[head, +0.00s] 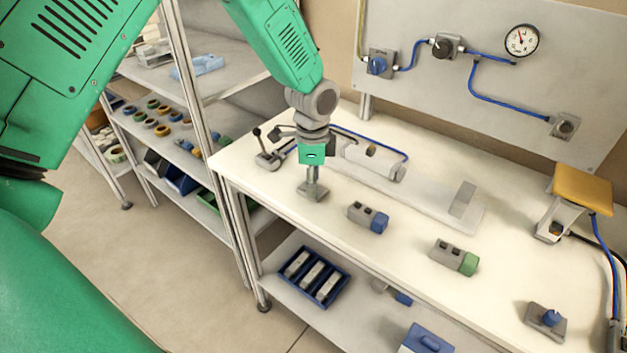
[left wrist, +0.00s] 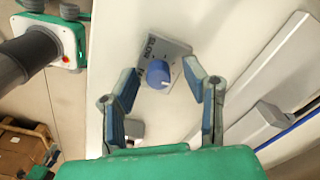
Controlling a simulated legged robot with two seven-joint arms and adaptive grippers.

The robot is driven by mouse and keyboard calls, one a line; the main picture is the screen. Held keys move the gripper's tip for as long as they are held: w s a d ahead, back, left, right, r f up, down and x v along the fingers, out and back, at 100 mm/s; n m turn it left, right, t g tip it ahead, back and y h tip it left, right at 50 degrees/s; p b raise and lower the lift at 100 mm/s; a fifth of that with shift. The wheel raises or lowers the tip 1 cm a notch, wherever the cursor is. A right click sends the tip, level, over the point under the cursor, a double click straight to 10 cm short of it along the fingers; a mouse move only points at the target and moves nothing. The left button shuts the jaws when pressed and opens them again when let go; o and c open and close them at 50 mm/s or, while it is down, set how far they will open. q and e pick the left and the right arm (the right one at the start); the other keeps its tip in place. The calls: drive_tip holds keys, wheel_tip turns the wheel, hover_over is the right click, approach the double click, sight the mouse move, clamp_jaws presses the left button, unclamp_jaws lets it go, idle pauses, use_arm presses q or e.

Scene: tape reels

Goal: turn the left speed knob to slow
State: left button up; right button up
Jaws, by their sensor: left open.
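The left speed knob (left wrist: 158,73) is a blue round knob on a grey plate (left wrist: 176,48) in the left wrist view. Lettering that looks like SLOW is on the plate above the knob; a small pale mark shows low on the knob. My left gripper (left wrist: 161,80) is open, one finger on each side of the knob; I cannot tell whether they touch it. In the head view my left gripper (head: 312,177) points down over the plate (head: 314,194) near the table's left edge and hides the knob. My right gripper is not in view.
Another blue knob (head: 551,317) sits at the table's front right. A blue-ended block (head: 367,216) and a green-ended block (head: 454,256) lie between. A long grey rail (head: 420,195) runs behind, with a lever device (head: 268,158) close at left.

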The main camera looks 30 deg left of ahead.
use_arm(q)
drive_tip(key=shift+c, duration=0.3)
clamp_jaws()
drive_tip(key=n+p, duration=0.2)
drive_tip(key=n, duration=0.1)
drive_tip(key=shift+r+n, duration=0.15)
drive_tip(key=shift+n, duration=0.15)
drive_tip(key=n+p, duration=0.2)
drive_tip(key=n, duration=0.3)
drive_tip(key=shift+w+p, duration=0.15)
drive_tip(key=shift+p, duration=0.25)
drive_tip(key=n+p, duration=0.2)
drive_tip(key=n, duration=0.4)
drive_tip(key=shift+a+n, duration=0.1)
drive_tip(key=shift+n, duration=0.3)
drive_tip(key=n+p, duration=0.1)
drive_tip(key=n, duration=0.5)
drive_tip(key=shift+w, duration=0.1)
drive_tip(key=shift+n, duration=0.4)
